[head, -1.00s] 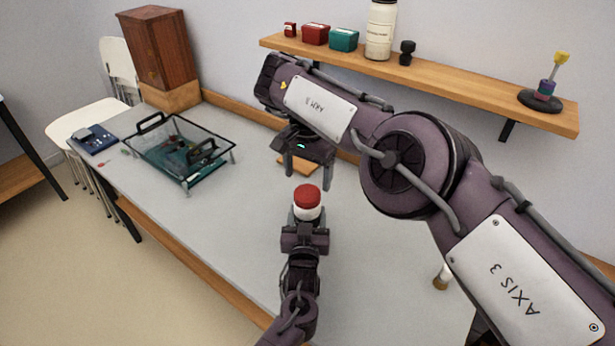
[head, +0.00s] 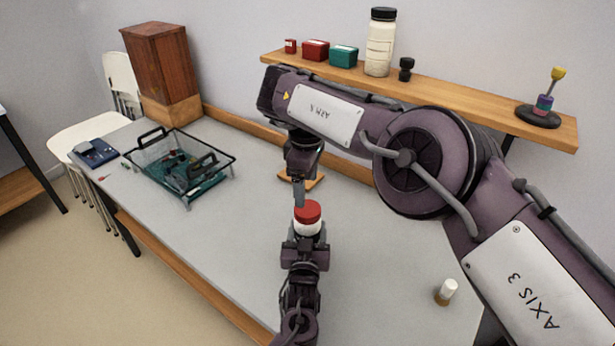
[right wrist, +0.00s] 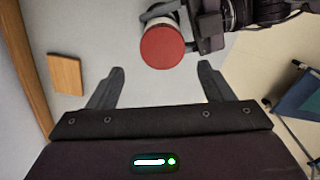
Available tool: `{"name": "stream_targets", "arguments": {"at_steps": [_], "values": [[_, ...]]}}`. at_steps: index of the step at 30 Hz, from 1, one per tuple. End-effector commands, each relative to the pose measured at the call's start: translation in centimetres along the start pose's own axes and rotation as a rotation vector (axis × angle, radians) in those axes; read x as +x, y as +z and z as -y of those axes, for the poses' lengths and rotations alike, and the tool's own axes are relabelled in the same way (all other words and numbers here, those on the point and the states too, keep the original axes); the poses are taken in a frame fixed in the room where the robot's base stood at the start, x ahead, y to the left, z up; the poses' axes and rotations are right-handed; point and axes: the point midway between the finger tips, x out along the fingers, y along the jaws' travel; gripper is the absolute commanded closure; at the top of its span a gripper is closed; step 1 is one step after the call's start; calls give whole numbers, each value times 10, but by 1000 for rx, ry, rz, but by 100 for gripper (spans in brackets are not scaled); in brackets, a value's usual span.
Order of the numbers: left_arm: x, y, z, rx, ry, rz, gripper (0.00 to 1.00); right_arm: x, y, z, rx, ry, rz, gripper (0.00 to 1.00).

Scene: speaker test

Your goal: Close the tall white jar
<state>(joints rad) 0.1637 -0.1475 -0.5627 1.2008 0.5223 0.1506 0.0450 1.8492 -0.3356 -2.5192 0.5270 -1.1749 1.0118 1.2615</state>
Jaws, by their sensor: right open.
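A white jar (head: 307,228) with a red lid (head: 307,210) stands upright in my left gripper (head: 306,238), whose fingers are shut around its body. The lid sits on the jar's top; I cannot tell whether it is tight. My right gripper (head: 299,195) is open and empty just above and behind the lid in the head view. In the right wrist view the red lid (right wrist: 162,47) lies ahead, between the lines of the two open fingers, not gripped. A bigger white jar (head: 380,45) with a black lid stands on the shelf.
A wire-handled basket (head: 180,165) stands at the table's left. A small white-and-brown bottle (head: 446,292) stands front right. A wooden block (right wrist: 64,74) lies behind the right gripper.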

Motion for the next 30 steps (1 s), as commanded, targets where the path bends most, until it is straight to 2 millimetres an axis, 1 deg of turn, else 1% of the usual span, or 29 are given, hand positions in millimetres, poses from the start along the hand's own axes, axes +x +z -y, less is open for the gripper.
{"name": "stream_targets", "arguments": {"at_steps": [3,15,21,25,27,30], "values": [[0,1,0,0,0,2,100,-3,0,0,-283,1,1,26],[0,1,0,0,0,2,100,-11,2,1,-1269,-4,0,26],[0,1,0,0,0,2,100,-14,2,2,-1705,-8,-2,26],[0,1,0,0,0,2,100,-15,3,2,-1898,-10,-3,26],[0,1,0,0,0,2,100,-16,3,2,-1967,-10,-4,26],[0,1,0,0,0,2,100,-16,3,2,-2023,-11,-5,26]]}}
